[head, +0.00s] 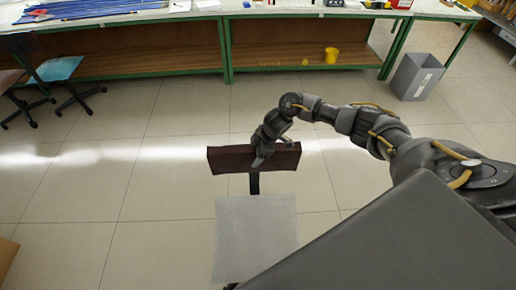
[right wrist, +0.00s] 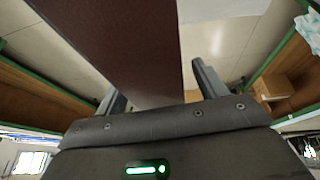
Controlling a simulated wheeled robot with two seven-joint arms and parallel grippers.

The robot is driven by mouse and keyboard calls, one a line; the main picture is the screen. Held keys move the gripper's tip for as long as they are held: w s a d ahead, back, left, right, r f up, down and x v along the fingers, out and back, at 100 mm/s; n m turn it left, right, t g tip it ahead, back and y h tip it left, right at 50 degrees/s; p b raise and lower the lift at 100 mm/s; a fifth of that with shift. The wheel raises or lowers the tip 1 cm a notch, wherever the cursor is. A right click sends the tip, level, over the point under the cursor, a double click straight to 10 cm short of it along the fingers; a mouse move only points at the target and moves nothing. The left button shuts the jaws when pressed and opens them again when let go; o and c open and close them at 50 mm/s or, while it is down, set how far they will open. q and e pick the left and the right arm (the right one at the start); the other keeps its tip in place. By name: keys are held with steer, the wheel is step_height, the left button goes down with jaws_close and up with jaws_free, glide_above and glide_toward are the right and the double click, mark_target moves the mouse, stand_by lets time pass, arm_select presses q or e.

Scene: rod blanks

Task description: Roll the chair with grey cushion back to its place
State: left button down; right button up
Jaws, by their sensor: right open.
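The chair with the grey cushion stands in front of me in the head view, with its pale grey seat (head: 256,238) nearest me and its dark brown backrest (head: 226,160) beyond, joined by a dark upright. My right gripper (head: 263,152) is at the middle of the backrest, reaching over it from the right. In the right wrist view the backrest (right wrist: 125,45) passes between the two open fingers of my right gripper (right wrist: 160,88), with a visible gap at the right finger. I cannot tell whether the left finger touches it. My left gripper is out of view.
A long green-framed workbench (head: 150,66) runs along the back. A chair with a teal cushion (head: 57,69) and another dark chair stand at the left. A grey bin (head: 417,77) stands at the right; a yellow bucket (head: 331,56) is on the lower shelf. The tiled floor between is clear.

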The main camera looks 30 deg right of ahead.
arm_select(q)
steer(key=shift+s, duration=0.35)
arm_select(e)
jaws_close()
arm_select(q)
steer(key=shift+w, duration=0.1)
